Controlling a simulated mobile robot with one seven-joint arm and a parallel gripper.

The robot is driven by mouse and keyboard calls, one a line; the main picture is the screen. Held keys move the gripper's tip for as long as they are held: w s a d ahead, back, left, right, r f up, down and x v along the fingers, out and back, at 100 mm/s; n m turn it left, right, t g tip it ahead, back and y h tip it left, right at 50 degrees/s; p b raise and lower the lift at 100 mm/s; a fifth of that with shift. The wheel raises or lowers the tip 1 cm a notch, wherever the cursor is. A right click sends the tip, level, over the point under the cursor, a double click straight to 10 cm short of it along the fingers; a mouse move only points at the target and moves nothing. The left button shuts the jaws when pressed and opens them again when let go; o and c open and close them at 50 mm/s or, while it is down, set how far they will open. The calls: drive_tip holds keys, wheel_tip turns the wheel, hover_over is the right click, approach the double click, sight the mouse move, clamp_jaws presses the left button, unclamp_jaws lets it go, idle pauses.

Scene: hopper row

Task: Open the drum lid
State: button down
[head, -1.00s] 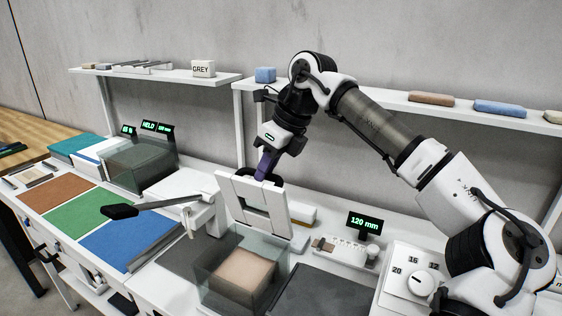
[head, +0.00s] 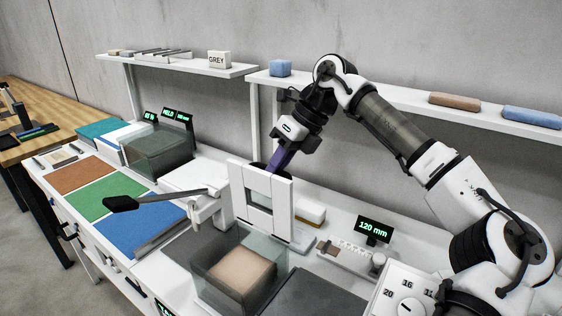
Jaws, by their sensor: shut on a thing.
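My gripper (head: 274,171), with purple fingers, points down at the top edge of a white panel with a square window (head: 283,208). It is shut on this panel, which looks like the drum lid. The fingertips are partly hidden at the panel's edge. The panel stands nearly upright behind a clear box (head: 207,284) holding a tan block (head: 241,271). A dark rounded part shows just behind the panel's top. I cannot make out a separate drum body.
A 120 mm display (head: 374,229) and a numbered dial (head: 406,308) stand right. A wall shelf (head: 430,112) runs behind my arm.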

drive_tip(key=shift+s+f, duration=0.1)
drive_tip(key=shift+f, duration=0.35)
drive_tip(key=c, duration=1.4)
unclamp_jaws()
drive_tip(key=shift+w, duration=0.2)
drive_tip(key=shift+r, duration=0.15)
drive_tip(key=shift+s, duration=0.1)
drive_tip(key=shift+r, duration=0.15)
drive_tip(key=b+v, duration=0.1)
drive_tip(key=v, duration=1.2)
drive_tip(key=shift+d+r+b, duration=0.2)
drive_tip(key=shift+r+b, duration=0.05)
drive_tip(key=shift+b, duration=0.05)
